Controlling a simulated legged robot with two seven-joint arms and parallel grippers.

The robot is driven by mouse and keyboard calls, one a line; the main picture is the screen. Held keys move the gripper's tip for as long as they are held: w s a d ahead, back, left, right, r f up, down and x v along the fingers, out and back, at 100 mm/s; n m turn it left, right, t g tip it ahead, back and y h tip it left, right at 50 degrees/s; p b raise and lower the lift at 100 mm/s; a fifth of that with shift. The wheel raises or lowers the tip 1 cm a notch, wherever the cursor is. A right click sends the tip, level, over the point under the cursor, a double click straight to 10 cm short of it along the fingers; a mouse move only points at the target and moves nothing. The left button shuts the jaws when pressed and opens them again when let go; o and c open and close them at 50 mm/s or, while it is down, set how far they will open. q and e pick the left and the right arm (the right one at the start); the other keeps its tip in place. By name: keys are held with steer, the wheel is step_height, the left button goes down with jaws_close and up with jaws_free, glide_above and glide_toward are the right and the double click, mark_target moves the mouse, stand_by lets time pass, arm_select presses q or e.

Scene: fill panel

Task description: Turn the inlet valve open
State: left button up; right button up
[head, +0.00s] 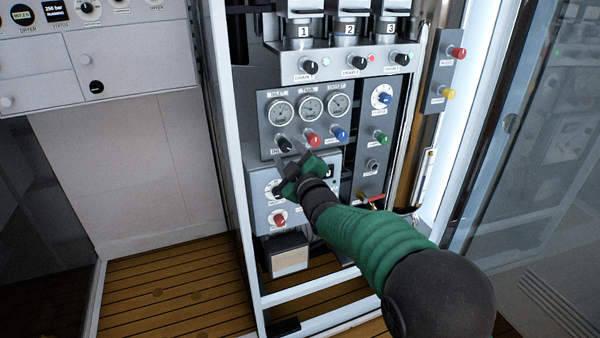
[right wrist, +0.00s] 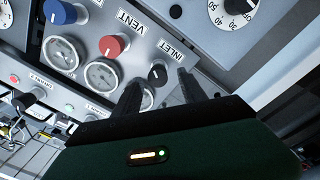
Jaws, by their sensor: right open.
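The inlet valve is a small black knob (head: 284,145) below the left gauge on the grey panel. In the right wrist view the black knob (right wrist: 157,74) sits beside the INLET label (right wrist: 173,52), with a pale mark on it. My right gripper (head: 289,152) is open in front of the knob. In the right wrist view its two dark fingers (right wrist: 160,85) show on either side of the knob, with gaps between. I cannot tell whether the fingertips reach past the knob's face. My left gripper is not in view.
The red vent knob (head: 312,139) and a blue knob (head: 340,134) sit close to the right of the inlet knob. Three gauges (head: 310,108) are above. A lower box (head: 259,195) carries a dial and red knob. A glass door (head: 540,160) stands at the right.

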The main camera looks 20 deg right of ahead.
steer(key=s+p, duration=0.1)
steer(key=s, duration=1.3)
steer(key=shift+s+f, duration=0.25)
steer(key=shift+f, duration=0.15)
steer(key=shift+p, duration=0.3)
